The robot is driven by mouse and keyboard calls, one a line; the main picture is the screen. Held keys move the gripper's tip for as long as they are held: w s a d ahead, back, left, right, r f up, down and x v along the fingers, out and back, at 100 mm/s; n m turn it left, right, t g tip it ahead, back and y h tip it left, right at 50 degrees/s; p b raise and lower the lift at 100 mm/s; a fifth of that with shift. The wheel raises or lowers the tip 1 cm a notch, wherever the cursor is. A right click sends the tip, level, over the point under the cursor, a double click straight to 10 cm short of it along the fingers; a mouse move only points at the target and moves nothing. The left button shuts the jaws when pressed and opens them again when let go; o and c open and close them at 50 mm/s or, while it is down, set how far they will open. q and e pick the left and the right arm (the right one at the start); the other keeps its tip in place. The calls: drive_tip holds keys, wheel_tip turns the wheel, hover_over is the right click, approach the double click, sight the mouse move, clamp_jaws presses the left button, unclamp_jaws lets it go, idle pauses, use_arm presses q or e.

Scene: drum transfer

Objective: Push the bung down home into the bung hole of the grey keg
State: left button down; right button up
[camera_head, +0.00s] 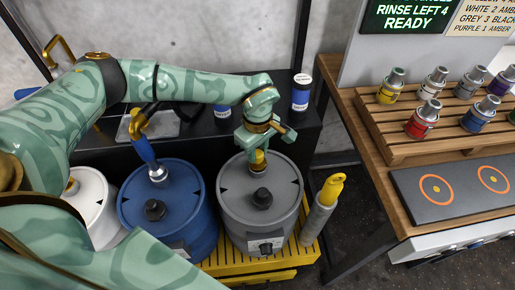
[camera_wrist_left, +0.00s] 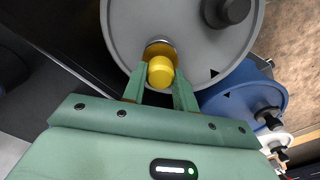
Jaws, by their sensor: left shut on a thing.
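The grey keg (camera_head: 235,205) stands upright, with a black cap on its top. My left gripper (camera_head: 258,152) points down at the far part of the keg's lid and is shut on the yellow bung (camera_head: 259,160). In the left wrist view, the bung (camera_wrist_left: 160,72) sits between the two green fingers (camera_wrist_left: 160,88), in front of the metal-rimmed bung hole (camera_wrist_left: 158,47) on the grey lid (camera_wrist_left: 190,52). The fingers and bung partly hide the hole, so I cannot tell how deep the bung sits. My right gripper is not in view.
A blue keg (camera_head: 185,208) with a blue, yellow-handled tap (camera_head: 145,150) and a white keg (camera_head: 92,195) stand to the left. A grey, yellow-topped tool (camera_head: 322,207) stands close right of the grey keg. A wooden bench (camera_head: 372,160) with small coloured cans is further right.

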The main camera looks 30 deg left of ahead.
use_arm(q)
drive_tip(key=shift+f, duration=0.15)
idle(0.3)
drive_tip(key=shift+f, duration=0.55)
drive_tip(key=c, duration=1)
unclamp_jaws()
drive_tip(key=shift+f, duration=0.1)
